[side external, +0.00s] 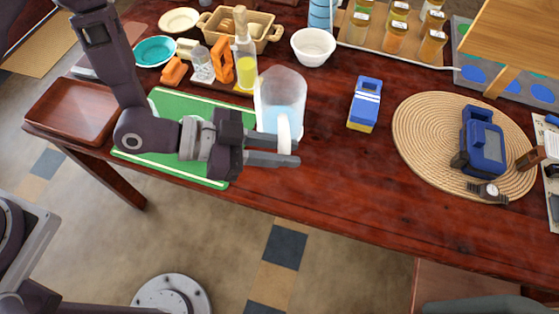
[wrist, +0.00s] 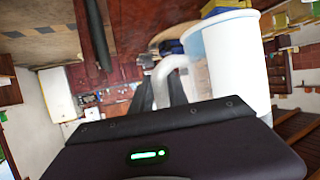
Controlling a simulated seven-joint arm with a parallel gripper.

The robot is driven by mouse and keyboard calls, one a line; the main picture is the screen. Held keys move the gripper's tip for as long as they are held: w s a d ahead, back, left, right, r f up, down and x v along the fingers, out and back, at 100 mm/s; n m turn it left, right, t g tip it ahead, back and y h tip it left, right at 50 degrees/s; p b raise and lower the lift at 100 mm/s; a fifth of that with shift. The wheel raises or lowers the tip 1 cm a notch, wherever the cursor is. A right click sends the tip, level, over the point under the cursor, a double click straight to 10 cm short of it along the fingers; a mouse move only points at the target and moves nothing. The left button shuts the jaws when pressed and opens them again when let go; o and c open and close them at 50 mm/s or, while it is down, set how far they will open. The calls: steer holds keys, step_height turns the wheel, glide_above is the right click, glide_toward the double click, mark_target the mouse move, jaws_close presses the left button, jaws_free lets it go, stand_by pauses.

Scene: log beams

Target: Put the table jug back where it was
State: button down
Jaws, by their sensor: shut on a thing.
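The table jug (side external: 280,97) is clear with pale blue liquid in it and a white handle. In the side external view it is upright near the table's front edge, by the right edge of the green mat. I cannot tell whether its base touches the table. My gripper (side external: 291,151) is shut on the jug's handle, reaching in from the left. In the wrist view the jug (wrist: 237,65) fills the right side and its white handle runs to my fingers (wrist: 168,90).
A green mat (side external: 170,104) lies under my arm. An oil bottle (side external: 245,62) and a white bowl (side external: 313,46) stand behind the jug. A blue and yellow box (side external: 365,104) is to its right, then a round woven mat (side external: 425,125). The front middle of the table is clear.

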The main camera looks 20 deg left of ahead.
step_height(320, 180, down, 14)
stand_by(0.3)
steer(key=shift+f, duration=0.1)
steer(key=c, duration=1.3)
jaws_free()
